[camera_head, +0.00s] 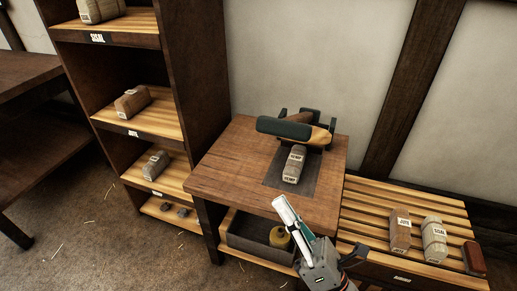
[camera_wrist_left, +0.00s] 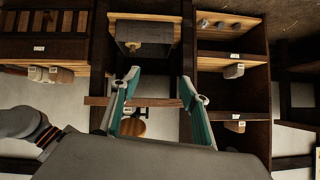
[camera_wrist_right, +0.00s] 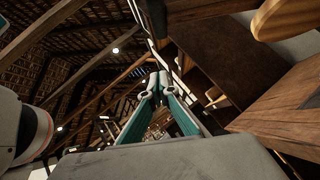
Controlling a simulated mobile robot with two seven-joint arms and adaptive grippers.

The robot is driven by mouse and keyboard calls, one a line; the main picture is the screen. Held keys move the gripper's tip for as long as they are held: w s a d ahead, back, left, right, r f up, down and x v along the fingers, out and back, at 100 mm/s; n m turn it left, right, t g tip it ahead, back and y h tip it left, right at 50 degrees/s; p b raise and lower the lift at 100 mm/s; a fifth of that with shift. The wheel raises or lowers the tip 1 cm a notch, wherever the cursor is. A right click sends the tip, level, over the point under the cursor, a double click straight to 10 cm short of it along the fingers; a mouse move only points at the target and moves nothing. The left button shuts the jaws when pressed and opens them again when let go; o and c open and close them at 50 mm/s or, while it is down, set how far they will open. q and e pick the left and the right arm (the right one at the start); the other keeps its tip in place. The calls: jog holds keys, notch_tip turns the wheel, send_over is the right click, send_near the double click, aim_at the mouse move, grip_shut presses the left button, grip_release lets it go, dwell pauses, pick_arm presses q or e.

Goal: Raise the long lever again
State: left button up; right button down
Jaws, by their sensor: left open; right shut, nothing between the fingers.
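A press-like device (camera_head: 284,129) with a dark green bar and light wooden parts stands at the back of the brown table (camera_head: 235,165). I cannot clearly tell which part is the long lever or how far it is raised. A labelled wrapped block (camera_head: 294,164) lies on a dark plate in front of it. My right gripper (camera_head: 279,201) is shut and empty near the table's front edge, apart from the device; its closed fingertips show in the right wrist view (camera_wrist_right: 159,78). My left gripper (camera_wrist_left: 160,76) is open and empty in the left wrist view, outside the head view.
A shelf unit (camera_head: 192,75) with labelled bundles stands left of the table. A grey bin (camera_head: 250,243) holding a yellow object (camera_head: 280,237) sits under the tabletop. The tabletop's left part is clear.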

jog(key=shift+w+r, duration=0.1)
jog(key=shift+r, duration=0.05)
pick_arm(q)
jog(key=shift+s+a+p, duration=0.15)
jog(key=shift+a+p, duration=0.05)
jog(key=shift+p, duration=0.55)
pick_arm(e)
jog(key=d+r+x, duration=0.1)
jog(key=d+x, duration=0.1)
jog(key=x, duration=1)
jog(key=shift+w+r, duration=0.35)
jog(key=shift+r, duration=0.2)
pick_arm(q)
jog(key=shift+r, duration=0.1)
pick_arm(e)
jog(key=shift+r, duration=0.1)
